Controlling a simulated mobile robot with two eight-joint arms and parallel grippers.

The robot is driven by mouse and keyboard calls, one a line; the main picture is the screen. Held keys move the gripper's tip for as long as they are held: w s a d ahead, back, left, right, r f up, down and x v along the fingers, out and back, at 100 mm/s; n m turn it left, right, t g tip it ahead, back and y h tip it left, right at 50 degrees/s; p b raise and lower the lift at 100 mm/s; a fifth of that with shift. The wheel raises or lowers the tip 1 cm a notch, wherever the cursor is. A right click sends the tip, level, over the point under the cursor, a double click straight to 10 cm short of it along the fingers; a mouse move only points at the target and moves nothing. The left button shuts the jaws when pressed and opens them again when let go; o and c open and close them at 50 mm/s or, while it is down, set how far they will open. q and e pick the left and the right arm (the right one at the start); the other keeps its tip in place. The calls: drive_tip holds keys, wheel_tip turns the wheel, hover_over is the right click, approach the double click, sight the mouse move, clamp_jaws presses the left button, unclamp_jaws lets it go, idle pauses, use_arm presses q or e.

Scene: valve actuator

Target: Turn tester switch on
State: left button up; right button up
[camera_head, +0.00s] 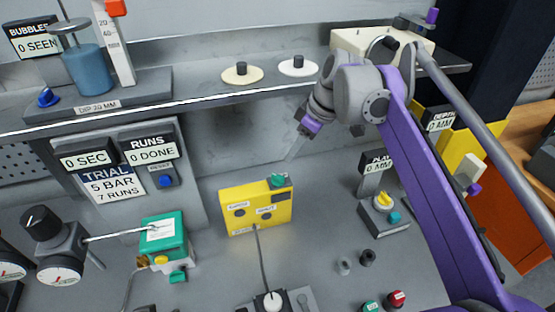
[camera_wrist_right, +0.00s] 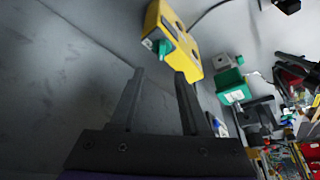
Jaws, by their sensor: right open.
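The tester is a yellow box (camera_head: 256,209) standing upright on the grey bench, with a green switch (camera_head: 277,181) at its top right and two small dark sockets on its face. A dark cable runs from its lower edge. My right gripper (camera_head: 295,150) is above and behind the switch, fingers pointing down, not touching it. In the right wrist view, my right gripper (camera_wrist_right: 160,76) has its two fingers apart with nothing between them. The green switch (camera_wrist_right: 163,48) and yellow box (camera_wrist_right: 178,42) lie just beyond the fingertips. My left gripper is not in view.
A shelf (camera_head: 200,93) with two knobbed discs runs above the bench. A green box (camera_head: 163,235) with a gauge stands left of the tester. A dial unit (camera_head: 383,216) stands to the right. The bench around the tester is fairly clear.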

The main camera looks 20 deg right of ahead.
sight(278, 176)
drive_tip(key=x, duration=1)
drive_tip(key=shift+s+a+f+b, duration=0.1)
drive_tip(key=shift+s+a+b, duration=0.1)
drive_tip(key=shift+b, duration=0.15)
drive_tip(key=shift+w, duration=0.1)
clamp_jaws()
